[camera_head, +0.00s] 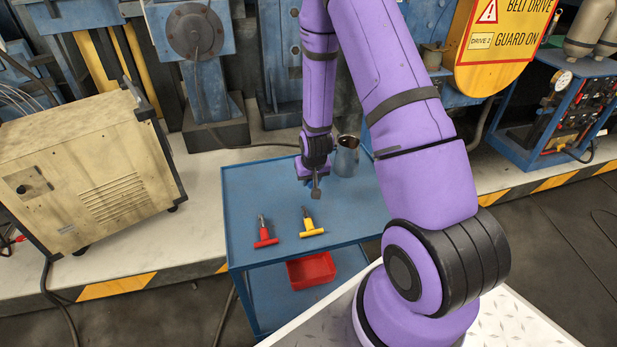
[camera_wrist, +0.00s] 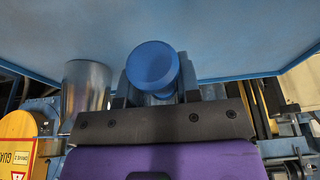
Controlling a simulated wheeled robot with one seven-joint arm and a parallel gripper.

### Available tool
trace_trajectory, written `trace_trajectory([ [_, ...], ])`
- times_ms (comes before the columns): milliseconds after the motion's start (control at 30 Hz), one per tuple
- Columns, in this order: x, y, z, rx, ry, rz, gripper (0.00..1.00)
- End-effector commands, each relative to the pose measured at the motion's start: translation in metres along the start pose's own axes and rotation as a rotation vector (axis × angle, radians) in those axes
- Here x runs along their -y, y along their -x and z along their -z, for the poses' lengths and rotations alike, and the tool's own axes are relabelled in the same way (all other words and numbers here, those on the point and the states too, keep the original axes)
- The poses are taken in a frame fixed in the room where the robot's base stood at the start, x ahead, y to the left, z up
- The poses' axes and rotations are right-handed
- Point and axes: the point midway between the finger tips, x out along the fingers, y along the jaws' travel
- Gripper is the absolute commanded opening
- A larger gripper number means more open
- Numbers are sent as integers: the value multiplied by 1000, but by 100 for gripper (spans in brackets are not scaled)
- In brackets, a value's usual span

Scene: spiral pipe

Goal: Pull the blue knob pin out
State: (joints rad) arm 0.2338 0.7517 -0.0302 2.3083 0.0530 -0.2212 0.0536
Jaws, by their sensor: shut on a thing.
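The blue knob pin (camera_wrist: 152,66) shows in the wrist view as a round blue knob with a dished end, between the two dark fingers of my gripper (camera_wrist: 156,88). My gripper is shut on it. The pin's shaft and whatever it sits in are hidden. In the head view, my gripper (camera_head: 316,188) hangs over the blue table, left of the metal pitcher. The knob cannot be made out there.
The blue table (camera_head: 250,205) bears a red T-handled tool (camera_head: 265,236), a yellow T-handled tool (camera_head: 312,228) and a metal pitcher (camera_head: 346,158), also in the wrist view (camera_wrist: 86,92). A red bin (camera_head: 311,270) sits on the lower shelf. A beige cabinet (camera_head: 95,165) stands left.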

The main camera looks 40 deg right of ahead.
Motion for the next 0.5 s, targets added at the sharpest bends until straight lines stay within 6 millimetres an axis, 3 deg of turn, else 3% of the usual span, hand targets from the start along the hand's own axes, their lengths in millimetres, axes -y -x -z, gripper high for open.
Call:
trace_trajectory([
  [500, 0, -37, -12, 1, 0, 0, 7],
])
